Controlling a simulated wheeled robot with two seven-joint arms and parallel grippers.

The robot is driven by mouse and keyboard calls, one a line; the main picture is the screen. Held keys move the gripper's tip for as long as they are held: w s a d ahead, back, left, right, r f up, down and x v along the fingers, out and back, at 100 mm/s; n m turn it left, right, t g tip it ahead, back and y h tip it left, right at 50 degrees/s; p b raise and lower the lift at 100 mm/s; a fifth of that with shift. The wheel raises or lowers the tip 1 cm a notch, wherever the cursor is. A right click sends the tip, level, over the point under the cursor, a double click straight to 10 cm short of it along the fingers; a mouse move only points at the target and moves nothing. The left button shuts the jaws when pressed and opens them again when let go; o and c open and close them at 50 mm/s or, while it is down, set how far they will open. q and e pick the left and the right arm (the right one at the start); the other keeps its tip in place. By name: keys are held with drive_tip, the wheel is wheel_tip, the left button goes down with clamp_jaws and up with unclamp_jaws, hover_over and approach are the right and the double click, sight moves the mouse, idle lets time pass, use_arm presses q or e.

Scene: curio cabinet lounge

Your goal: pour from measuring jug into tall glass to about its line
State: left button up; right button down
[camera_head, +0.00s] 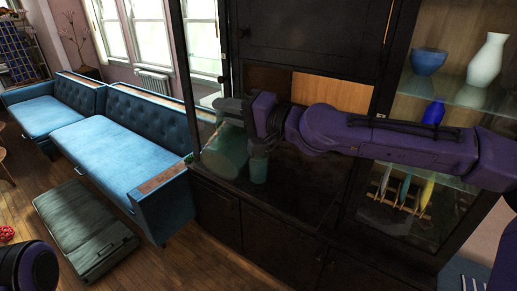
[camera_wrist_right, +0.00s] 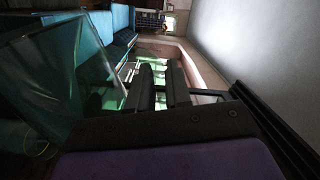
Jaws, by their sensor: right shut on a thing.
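The measuring jug (camera_head: 224,152) is a large teal, see-through vessel over the dark cabinet counter. It looks tilted, and its upper part is partly hidden by my right gripper (camera_head: 232,108). That gripper is shut on the jug, though the gripped part is hard to make out. In the right wrist view the jug (camera_wrist_right: 50,85) fills the left side, beside the dark fingers (camera_wrist_right: 160,86). The tall glass (camera_head: 259,169) is a small teal tumbler, upright on the counter just right of the jug. Its line and the liquid level cannot be made out. My left gripper is out of view.
The dark cabinet (camera_head: 270,236) has a counter with bare room right of the glass. Shelves at right hold a blue bowl (camera_head: 428,61), a white vase (camera_head: 487,60) and a blue vase (camera_head: 433,112). A blue sofa (camera_head: 120,150) stands at left.

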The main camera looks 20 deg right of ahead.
sight(224, 138)
drive_tip(key=shift+w+d+r+m, duration=0.25)
drive_tip(key=shift+r+m, duration=0.05)
drive_tip(key=shift+r, duration=0.1)
idle(0.9)
idle(0.7)
drive_tip(key=shift+s+a+f+b, duration=0.15)
drive_tip(key=shift+f+b, duration=0.15)
drive_tip(key=shift+f, duration=0.1)
drive_tip(key=f+n+b, duration=0.1)
drive_tip(key=s+a+f+n+b, duration=0.1)
drive_tip(key=shift+s+a+f+b, duration=0.15)
drive_tip(key=shift+s+f+b, duration=0.05)
drive_tip(key=shift+b, duration=0.15)
drive_tip(key=shift+s+a+n, duration=0.1)
drive_tip(key=shift+a+n, duration=0.05)
drive_tip(key=shift+n, duration=0.15)
